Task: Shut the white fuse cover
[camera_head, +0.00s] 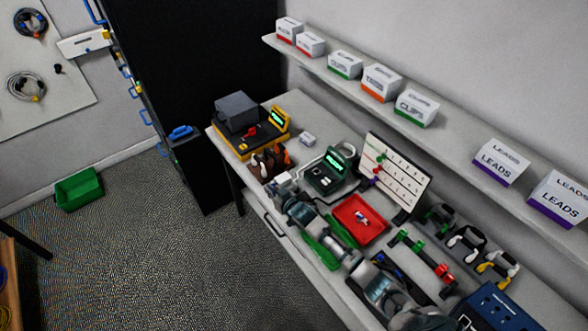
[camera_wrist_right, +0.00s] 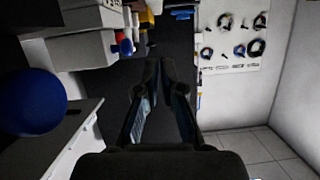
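I cannot clearly pick out a white fuse cover. A small white block (camera_head: 308,139) lies on the bench behind the green-screened tester (camera_head: 328,172), and a white box-like piece (camera_head: 82,44) sticks out at the wall on the left; I cannot tell if either is the cover. My right arm reaches over the bench from the lower right, and its gripper (camera_head: 282,183) is near the bench's front edge, left of the tester. In the right wrist view the gripper's fingers (camera_wrist_right: 160,62) come together with nothing visible between them. My left gripper is out of view.
A yellow-and-black unit (camera_head: 250,140), a red tray (camera_head: 360,220) and a white labelled board (camera_head: 397,175) stand on the bench. A shelf (camera_head: 330,65) with labelled boxes runs above it. A black cabinet (camera_head: 185,75) and a green bin (camera_head: 79,189) are at left.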

